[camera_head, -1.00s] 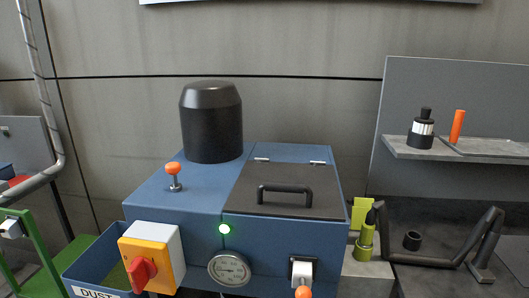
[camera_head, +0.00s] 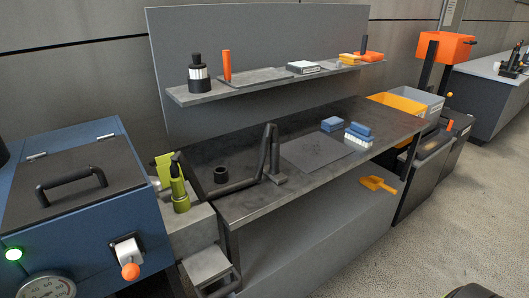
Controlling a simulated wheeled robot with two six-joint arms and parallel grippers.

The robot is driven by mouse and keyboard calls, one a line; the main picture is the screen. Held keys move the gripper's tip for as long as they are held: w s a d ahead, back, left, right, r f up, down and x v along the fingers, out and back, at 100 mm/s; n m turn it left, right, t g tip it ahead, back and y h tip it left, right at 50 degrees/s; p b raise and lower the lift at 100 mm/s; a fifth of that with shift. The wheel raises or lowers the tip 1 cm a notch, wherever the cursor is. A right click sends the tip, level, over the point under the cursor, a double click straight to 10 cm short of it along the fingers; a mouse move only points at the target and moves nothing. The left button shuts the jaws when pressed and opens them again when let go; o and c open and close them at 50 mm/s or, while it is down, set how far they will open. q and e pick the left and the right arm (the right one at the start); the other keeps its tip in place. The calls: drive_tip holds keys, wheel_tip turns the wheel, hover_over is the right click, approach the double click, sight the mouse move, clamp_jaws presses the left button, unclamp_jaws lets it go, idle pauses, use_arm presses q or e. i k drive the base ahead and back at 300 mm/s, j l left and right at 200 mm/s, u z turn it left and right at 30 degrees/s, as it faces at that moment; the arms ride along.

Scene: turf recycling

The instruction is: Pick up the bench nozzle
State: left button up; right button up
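A lime-green cylindrical fitting with a black tip (camera_head: 180,188) stands upright on a grey block (camera_head: 190,225) at the left end of the workbench. It looks like a nozzle, but I cannot tell for sure that it is the bench nozzle. A bent dark pipe (camera_head: 238,186) lies along the bench top and rises at its right end. A short black ring (camera_head: 220,175) sits behind it.
The blue machine (camera_head: 80,215) with a black-handled lid stands left of the workbench (camera_head: 310,185). A shelf (camera_head: 240,89) above the bench holds a black-and-white bottle (camera_head: 199,73) and an orange cylinder (camera_head: 227,65). Blue blocks (camera_head: 332,124) lie at the right. Open floor (camera_head: 440,230) lies right.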

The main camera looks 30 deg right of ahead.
sight(272, 170)
drive_tip(key=z, duration=1.15)
